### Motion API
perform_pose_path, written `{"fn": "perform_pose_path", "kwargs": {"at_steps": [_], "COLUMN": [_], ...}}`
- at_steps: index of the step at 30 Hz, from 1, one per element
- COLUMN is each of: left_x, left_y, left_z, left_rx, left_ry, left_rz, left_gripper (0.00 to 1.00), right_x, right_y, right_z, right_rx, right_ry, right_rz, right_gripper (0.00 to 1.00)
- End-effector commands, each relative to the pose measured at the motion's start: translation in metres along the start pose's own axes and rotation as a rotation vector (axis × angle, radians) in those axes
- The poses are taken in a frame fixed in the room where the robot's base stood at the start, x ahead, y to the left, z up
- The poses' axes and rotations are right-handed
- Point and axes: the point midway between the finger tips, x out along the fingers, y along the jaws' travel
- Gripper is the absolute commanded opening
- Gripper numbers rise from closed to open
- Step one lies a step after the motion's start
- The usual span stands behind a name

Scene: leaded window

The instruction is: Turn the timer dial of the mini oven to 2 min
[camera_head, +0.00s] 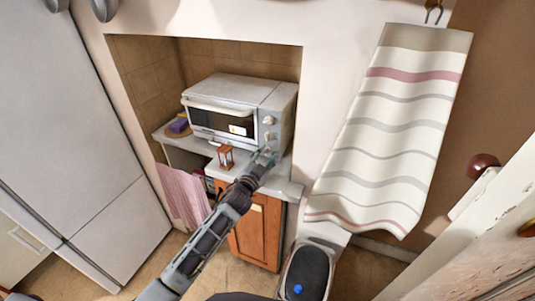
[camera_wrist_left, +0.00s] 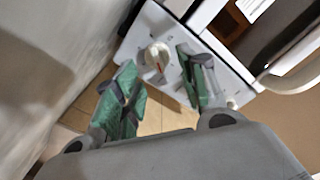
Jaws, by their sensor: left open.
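The white mini oven (camera_head: 222,103) stands on the counter in the wall niche. Its control panel on the right side of the front carries a column of round knobs; the upper knob (camera_head: 268,120) and the middle knob (camera_head: 269,135) show clearly. My left gripper (camera_head: 263,155) is at the lowest part of the panel and partly hides it. My right gripper is not in view.
A small wooden-framed hourglass (camera_head: 225,157) stands on the counter (camera_head: 285,188) before the oven, left of my gripper. A pink cloth (camera_head: 183,195) hangs below. A striped towel (camera_head: 390,125) hangs at right, and a dark-lidded bin (camera_head: 306,273) stands on the floor.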

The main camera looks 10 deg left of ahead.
Motion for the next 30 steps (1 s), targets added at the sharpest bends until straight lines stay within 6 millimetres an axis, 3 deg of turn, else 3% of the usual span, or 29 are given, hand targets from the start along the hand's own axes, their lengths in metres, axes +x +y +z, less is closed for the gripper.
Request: {"fn": "perform_pose_path", "kwargs": {"at_steps": [9,22,30], "left_x": [0.020,0.024,0.023], "left_y": [0.000,0.000,0.000], "left_z": [0.000,0.000,0.000], "left_rx": [0.000,0.000,0.000], "left_ry": [0.000,0.000,0.000], "left_rz": [0.000,0.000,0.000], "left_gripper": [0.41,0.41,0.07], "right_x": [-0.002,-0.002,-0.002], "right_y": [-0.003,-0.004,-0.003], "right_z": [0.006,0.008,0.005], "right_rx": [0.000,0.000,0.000], "right_ry": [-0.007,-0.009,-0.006], "right_rz": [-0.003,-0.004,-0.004], "right_gripper": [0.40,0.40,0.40]}}
